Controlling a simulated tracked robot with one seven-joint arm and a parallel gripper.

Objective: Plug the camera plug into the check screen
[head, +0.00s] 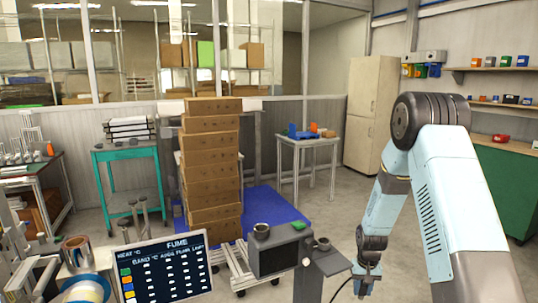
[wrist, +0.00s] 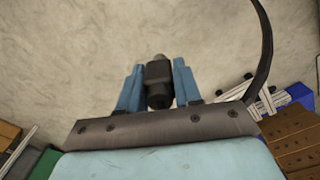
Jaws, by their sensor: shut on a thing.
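My gripper (wrist: 158,64) is in the wrist view, its two blue fingers closed on the sides of a dark plug (wrist: 158,82), which I take as the camera plug. The plug's tip lies between the fingertips, over bare floor. In the head view my gripper (head: 366,287) hangs low at the bottom, right of a dark boxy monitor (head: 278,257), which looks like the check screen. The gripper is apart from the monitor. The plug is too small to make out there. The monitor's socket cannot be made out.
A black cable (wrist: 266,50) curves along the right of the wrist view. A grey stand (head: 322,270) is between monitor and gripper. A lit FUME panel (head: 166,268) stands left. Stacked brown boxes (head: 211,160) rise behind, near a small white table (head: 308,142). Floor right of the stand is clear.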

